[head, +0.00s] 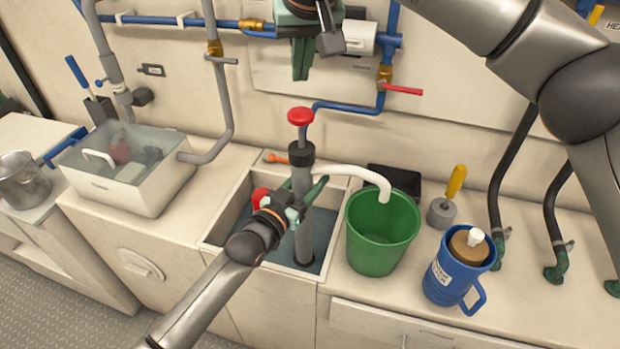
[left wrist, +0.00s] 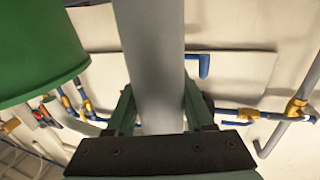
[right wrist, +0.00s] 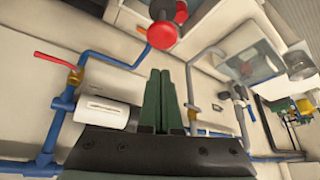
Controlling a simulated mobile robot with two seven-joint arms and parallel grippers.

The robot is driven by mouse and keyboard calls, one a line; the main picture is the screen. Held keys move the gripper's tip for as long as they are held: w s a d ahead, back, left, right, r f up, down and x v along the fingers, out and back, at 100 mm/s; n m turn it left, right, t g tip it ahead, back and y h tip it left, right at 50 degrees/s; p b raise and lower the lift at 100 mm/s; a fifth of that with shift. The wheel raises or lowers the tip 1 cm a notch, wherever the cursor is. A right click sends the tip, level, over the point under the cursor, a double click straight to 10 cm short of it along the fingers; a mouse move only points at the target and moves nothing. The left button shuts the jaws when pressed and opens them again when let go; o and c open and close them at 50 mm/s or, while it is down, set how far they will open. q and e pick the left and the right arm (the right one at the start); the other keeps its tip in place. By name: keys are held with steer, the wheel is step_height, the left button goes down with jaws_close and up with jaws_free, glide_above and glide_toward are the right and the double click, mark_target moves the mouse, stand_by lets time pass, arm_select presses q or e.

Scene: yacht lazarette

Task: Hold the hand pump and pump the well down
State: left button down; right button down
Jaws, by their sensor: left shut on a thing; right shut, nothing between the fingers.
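The hand pump (head: 304,220) stands upright in the square well (head: 238,262), a grey tube with a red knob (head: 301,116) on top. Its white spout hose (head: 350,172) arches right and ends over the green bucket (head: 378,250). Dark water shows in the well around the tube's foot. My left gripper (head: 306,190) is shut on the pump tube, which also fills the left wrist view (left wrist: 152,60) between the fingers. My right gripper (head: 301,72) is shut and empty, above the red knob and apart from it. In the right wrist view the knob (right wrist: 162,36) lies beyond the fingertips.
A blue mug (head: 455,275) and a yellow-handled tool (head: 447,195) stand right of the bucket. A white tub (head: 125,185) of water stands left of the well. Blue pipes and a red valve lever (head: 403,90) run along the wall near my right gripper.

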mark_target(299, 106)
steer(key=shift+f, duration=2.5)
steer(key=shift+w+a, duration=0.1)
steer(key=shift+w, duration=0.2)
steer(key=shift+f, duration=0.1)
stand_by(0.3)
